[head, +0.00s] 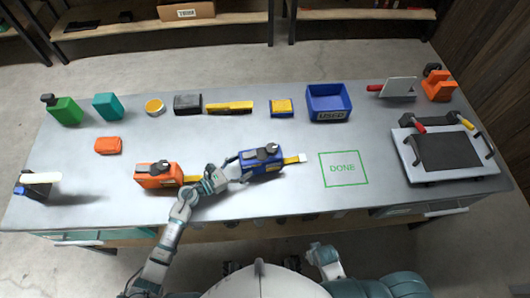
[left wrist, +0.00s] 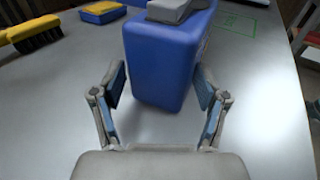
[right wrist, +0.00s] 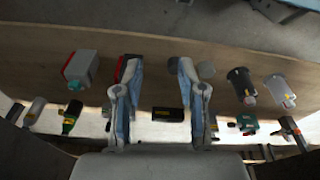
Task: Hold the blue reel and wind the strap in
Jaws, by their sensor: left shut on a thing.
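The blue reel (head: 262,163) stands on the grey bench in the middle front, with a dark crank on top. Its yellow strap (head: 290,160) sticks out a short way to the right and has a pale end. My left gripper (head: 236,170) comes from the left and is shut on the blue reel. In the left wrist view its fingers lie on both sides of the reel (left wrist: 165,65), whose top is cut off. My right gripper (right wrist: 155,90) is open and empty. In the head view it is low, in front of the bench edge.
An orange reel (head: 158,176) with its own yellow strap stands just left of my left gripper. A green "DONE" square (head: 343,168) to the right is empty. A blue bin (head: 328,103) and several tools line the back. A grey tray (head: 412,172) with black handles stands right.

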